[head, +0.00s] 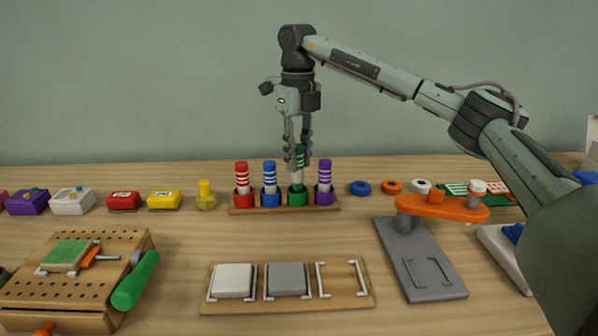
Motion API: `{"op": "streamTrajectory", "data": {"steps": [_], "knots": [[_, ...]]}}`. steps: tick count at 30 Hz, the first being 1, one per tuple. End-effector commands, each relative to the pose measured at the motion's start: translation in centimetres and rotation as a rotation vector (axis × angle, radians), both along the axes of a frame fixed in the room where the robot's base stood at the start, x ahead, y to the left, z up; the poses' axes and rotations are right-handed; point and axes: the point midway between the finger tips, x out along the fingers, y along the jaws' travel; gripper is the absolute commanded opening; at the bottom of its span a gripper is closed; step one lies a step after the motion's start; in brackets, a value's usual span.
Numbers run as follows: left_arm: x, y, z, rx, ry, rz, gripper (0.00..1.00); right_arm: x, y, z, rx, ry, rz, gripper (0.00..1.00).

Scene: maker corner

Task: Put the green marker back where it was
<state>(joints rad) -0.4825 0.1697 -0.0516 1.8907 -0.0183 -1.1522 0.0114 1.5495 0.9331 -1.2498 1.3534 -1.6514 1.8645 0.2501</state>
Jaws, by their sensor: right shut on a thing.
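The green marker (299,163) stands upright in the head view, its lower end at the green cup (297,195) of a wooden marker rack (265,209). My right gripper (299,152) points down from above and is shut on the marker's upper part. Whether the marker is fully seated in the cup is hard to tell. A red marker (241,174), a blue marker (269,172) and a purple marker (324,173) stand in the cups of their own colours. My left gripper does not show.
A wooden board (340,302) with a white and a grey block lies in front. A grey stand with an orange arm (440,207) is at right. Several coloured boxes and tape rolls line the back.

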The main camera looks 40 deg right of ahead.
Motion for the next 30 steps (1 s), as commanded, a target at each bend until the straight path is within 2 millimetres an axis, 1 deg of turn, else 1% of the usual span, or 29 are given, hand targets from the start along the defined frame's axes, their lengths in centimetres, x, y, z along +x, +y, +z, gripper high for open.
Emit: {"op": "streamTrajectory", "data": {"steps": [7, 18, 19, 23, 24, 30], "knots": [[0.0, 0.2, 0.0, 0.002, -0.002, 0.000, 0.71, -0.1, 0.0, -3.2, -0.001, 0.002, 0.000, 0.00], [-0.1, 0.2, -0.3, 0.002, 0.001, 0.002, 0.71, 0.0, 0.0, -3.8, 0.000, 0.001, 0.000, 0.00], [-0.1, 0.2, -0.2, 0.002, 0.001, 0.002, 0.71, 0.0, 0.0, -3.8, 0.000, 0.000, 0.000, 0.24], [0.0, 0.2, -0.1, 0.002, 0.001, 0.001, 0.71, 0.0, 0.0, -3.8, 0.000, 0.000, 0.000, 0.40], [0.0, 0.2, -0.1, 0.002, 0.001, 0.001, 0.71, 0.0, 0.0, -3.8, 0.000, 0.000, 0.000, 0.44], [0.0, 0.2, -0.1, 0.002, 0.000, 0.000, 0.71, 0.0, 0.0, -3.7, 0.000, 0.000, 0.000, 0.44]]}}
